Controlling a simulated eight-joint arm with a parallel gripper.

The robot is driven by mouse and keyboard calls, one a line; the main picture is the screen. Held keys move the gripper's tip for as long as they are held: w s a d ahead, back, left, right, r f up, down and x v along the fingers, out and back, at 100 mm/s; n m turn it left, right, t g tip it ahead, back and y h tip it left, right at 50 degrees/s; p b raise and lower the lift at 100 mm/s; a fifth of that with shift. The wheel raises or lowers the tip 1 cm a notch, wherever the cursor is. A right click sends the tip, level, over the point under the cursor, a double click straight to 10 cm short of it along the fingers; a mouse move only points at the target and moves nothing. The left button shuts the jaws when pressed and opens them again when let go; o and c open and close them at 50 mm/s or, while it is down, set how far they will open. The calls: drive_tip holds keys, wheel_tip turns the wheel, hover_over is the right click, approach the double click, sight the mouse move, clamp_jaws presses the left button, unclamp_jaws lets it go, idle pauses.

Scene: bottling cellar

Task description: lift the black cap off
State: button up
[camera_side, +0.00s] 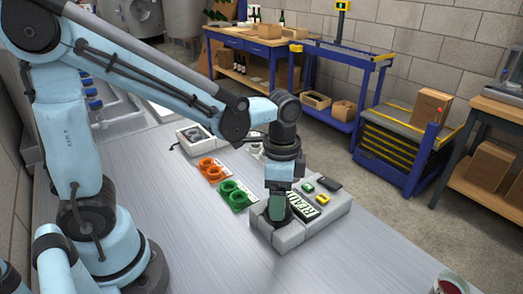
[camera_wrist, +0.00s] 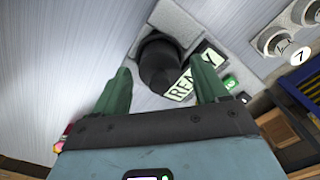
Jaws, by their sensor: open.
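The black cap (camera_wrist: 158,62) shows in the wrist view as a dark, stepped round piece on a light grey block. My gripper (camera_wrist: 163,74) is open, with one green finger on each side of the cap in that view. I cannot tell whether either finger touches it. In the side view my gripper (camera_side: 277,207) points down over the near left end of the grey block (camera_side: 290,236). The cap is mostly hidden there by the fingers.
The grey block carries a READY label (camera_side: 307,208), a green button (camera_side: 308,187), a yellow button (camera_side: 322,198) and a black piece (camera_side: 329,184). Orange rings (camera_side: 211,169) and green rings (camera_side: 236,193) lie left of it.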

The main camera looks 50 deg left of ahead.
drive_tip(key=shift+f, duration=0.55)
drive_tip(key=shift+c, duration=0.2)
drive_tip(key=c, duration=0.9)
drive_tip(key=shift+c, duration=0.2)
drive_tip(key=shift+r, duration=0.15)
